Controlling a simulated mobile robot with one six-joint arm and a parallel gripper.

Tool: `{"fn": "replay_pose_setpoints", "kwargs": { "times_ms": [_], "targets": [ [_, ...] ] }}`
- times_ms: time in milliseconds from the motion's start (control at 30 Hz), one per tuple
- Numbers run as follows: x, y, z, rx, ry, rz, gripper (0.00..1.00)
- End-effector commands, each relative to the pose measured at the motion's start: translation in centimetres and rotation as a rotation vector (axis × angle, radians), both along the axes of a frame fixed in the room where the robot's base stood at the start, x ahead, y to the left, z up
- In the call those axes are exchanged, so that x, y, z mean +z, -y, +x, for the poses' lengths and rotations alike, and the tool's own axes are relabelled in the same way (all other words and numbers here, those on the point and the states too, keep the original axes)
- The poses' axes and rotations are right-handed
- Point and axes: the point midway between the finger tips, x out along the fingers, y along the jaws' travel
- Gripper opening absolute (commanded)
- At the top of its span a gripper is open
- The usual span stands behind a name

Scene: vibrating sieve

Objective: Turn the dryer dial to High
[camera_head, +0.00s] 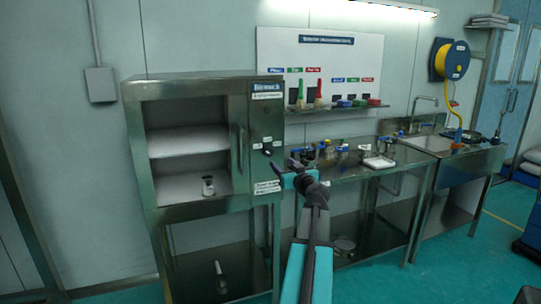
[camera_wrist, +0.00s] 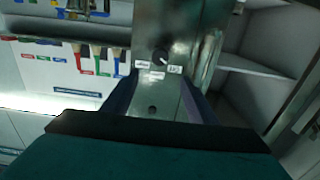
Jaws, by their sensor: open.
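The dryer (camera_head: 178,88) is a steel cabinet with an open front at the left of the head view. Its dial (camera_head: 267,152) is a small dark knob on the narrow right-hand panel. The dial also shows in the wrist view (camera_wrist: 159,56), with small white labels around it too blurred to read. A pale mark on the knob points toward the lower right there. My gripper (camera_head: 284,178) is in front of the panel, right of and below the dial. In the wrist view its two fingers (camera_wrist: 158,84) are spread and empty, apart from the dial.
A steel bench (camera_head: 350,175) with several blue-topped items and a white tray (camera_head: 379,162) stands to the right. A sink (camera_head: 432,142) lies farther right.

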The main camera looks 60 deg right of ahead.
Motion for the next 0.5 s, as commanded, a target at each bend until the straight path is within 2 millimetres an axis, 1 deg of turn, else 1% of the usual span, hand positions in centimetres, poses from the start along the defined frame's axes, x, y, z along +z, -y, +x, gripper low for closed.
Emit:
{"fn": "replay_pose_setpoints", "kwargs": {
  "times_ms": [267,500],
  "targets": [
    [0.1,0.8,1.0,0.000,0.001,0.001,0.53],
    [0.1,2.2,2.9,0.001,0.000,0.002,0.53]
  ]
}}
